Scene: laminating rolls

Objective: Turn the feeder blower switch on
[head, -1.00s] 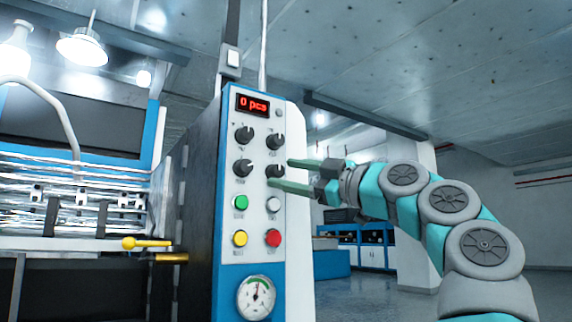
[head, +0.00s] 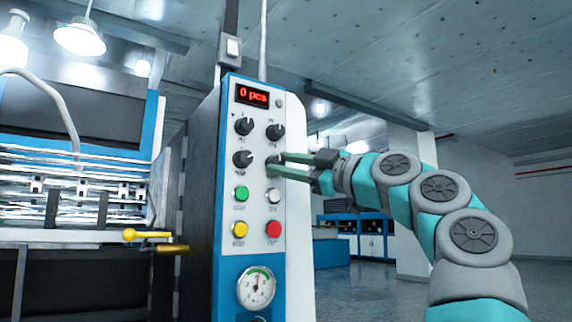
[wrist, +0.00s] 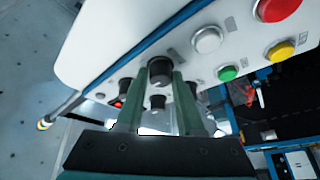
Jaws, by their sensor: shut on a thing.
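The control panel (head: 258,209) stands upright, white on its upper part, with black rotary knobs in two columns. The lower right knob (head: 272,163) is the one my gripper (head: 282,164) has reached from the right. In the wrist view this knob (wrist: 160,68) sits between the two green fingers, and my gripper (wrist: 159,82) is shut on it. The upper right knob (head: 275,131), upper left knob (head: 244,126) and lower left knob (head: 243,159) are free. The labels are too small to read, so I cannot tell which one is the feeder blower switch.
Below the knobs are green (head: 241,194), white (head: 273,196), yellow (head: 240,229) and red (head: 273,229) buttons, close under my fingers. A pressure gauge (head: 257,287) is lower down. A red display (head: 252,95) reads 0 pcs. A yellow-knobbed lever (head: 130,235) sticks out at left.

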